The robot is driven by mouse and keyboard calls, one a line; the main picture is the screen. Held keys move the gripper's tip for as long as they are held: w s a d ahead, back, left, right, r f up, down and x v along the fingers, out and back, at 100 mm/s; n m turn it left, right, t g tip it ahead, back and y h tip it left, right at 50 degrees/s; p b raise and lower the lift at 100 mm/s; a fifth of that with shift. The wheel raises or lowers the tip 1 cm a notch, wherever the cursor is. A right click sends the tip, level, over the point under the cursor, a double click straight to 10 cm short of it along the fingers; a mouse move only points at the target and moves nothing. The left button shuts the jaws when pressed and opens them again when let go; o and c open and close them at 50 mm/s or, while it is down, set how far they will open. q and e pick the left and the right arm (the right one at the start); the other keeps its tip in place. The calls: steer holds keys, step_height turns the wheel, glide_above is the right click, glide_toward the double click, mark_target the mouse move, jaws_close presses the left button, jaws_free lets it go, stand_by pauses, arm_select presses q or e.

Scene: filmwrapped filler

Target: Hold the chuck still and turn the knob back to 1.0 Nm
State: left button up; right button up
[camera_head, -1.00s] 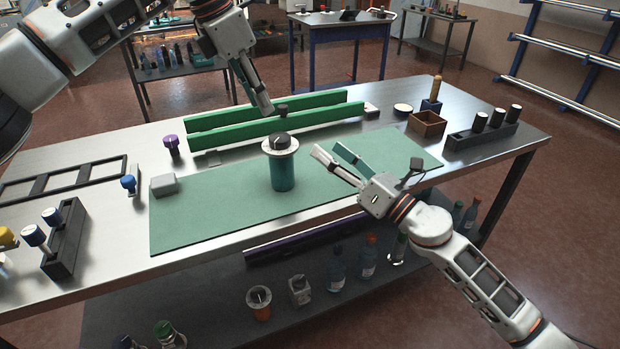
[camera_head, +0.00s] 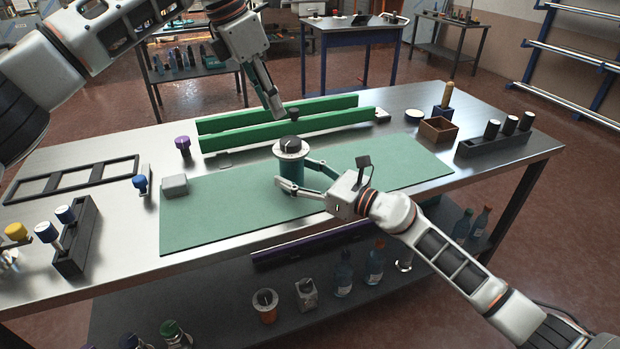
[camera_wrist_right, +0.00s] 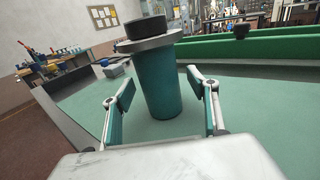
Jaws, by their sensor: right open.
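The chuck, a teal cylinder (camera_head: 290,177) with a wide grey flange, stands upright on the green mat (camera_head: 220,215). The black knob (camera_head: 290,143) sits on top of it; its scale reading is too small to make out. My right gripper (camera_head: 292,178) is open, with its fingers on either side of the teal body. In the right wrist view the chuck body (camera_wrist_right: 157,85) stands between the open pads (camera_wrist_right: 163,95), with a gap visible at each side. My left gripper (camera_head: 277,112) is above and behind the chuck, pointing down, apart from the knob; its jaw opening is unclear.
Two long green bars (camera_head: 330,119) lie behind the chuck. A small grey block (camera_head: 174,186) rests at the mat's left. A black rack (camera_head: 497,141) with several capped cylinders and a brown box (camera_head: 438,131) stand at right. The mat's right half is mostly clear.

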steer(key=shift+w+a, duration=0.45)
steer(key=shift+a, duration=0.1)
steer(key=c, duration=1.5)
steer(key=shift+o, duration=0.2)
